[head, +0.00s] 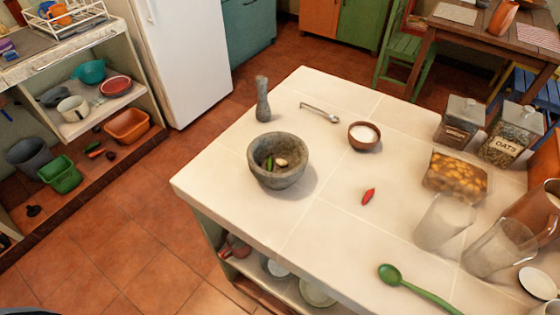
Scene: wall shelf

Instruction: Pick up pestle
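The pestle (263,100) is a grey stone club standing upright near the far left edge of the tiled counter (330,250). A grey stone mortar (279,162) stands nearer, slightly right of the pestle and apart from it. Inside the mortar lie a green piece and a pale piece. Neither of my grippers shows in the head view. A dark shape sits at the bottom left corner, too little of it to tell what it is.
A small spoon (320,112), a brown bowl of white grains (364,136) and a red chili (368,197) lie right of the pestle and mortar. Jars, clear glasses and a green spoon (420,289) crowd the right side. The counter's left corner is clear.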

